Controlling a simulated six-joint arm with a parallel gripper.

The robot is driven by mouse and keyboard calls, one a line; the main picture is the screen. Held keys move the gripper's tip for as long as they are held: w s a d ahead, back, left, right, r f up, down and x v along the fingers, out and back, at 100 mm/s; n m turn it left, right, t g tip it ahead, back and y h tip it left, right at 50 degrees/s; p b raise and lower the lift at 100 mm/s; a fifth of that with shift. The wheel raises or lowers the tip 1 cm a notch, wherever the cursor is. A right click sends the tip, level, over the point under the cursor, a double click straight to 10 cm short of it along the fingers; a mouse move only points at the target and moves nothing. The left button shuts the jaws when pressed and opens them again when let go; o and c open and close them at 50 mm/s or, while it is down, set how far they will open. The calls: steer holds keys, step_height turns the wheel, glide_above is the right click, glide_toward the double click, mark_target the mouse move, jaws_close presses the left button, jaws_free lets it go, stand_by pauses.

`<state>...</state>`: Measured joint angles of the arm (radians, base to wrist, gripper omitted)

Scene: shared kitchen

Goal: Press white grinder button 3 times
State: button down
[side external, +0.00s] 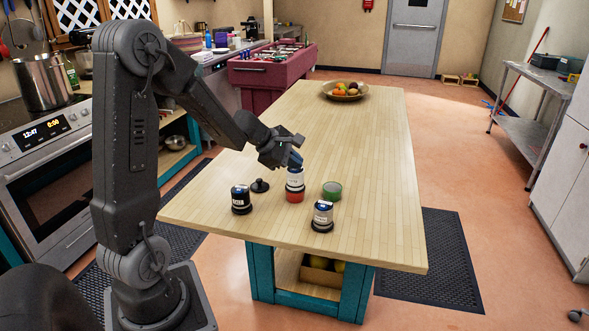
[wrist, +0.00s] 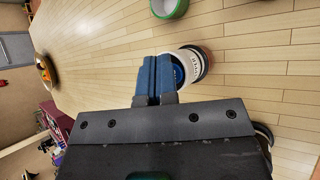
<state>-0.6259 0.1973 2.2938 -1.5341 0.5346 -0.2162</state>
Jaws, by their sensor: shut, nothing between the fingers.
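The white grinder (side external: 295,182) stands upright on the wooden table (side external: 345,138), with a red base and a dark top. My gripper (side external: 295,158) is shut and empty, its blue fingertips at the top of the white grinder. In the wrist view the shut fingers (wrist: 154,68) overlap the edge of the white grinder (wrist: 197,64), whose blue top shows partly behind them. I cannot tell whether the fingertips touch the button, since they hide part of the top.
A black grinder (side external: 241,200) stands left, and a silver-and-black one (side external: 322,216) in front right. A green bowl (side external: 332,190) is at right and a small black lid (side external: 260,186) at left. A fruit bowl (side external: 345,91) sits at the far end. The table's middle is clear.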

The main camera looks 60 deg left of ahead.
mark_target(294, 171)
steer(key=shift+r, duration=0.85)
step_height(294, 171, up, 6)
stand_by(0.6)
stand_by(2.3)
steer(key=shift+f, duration=3)
steer(key=shift+f, duration=0.15)
steer(key=shift+f, duration=0.3)
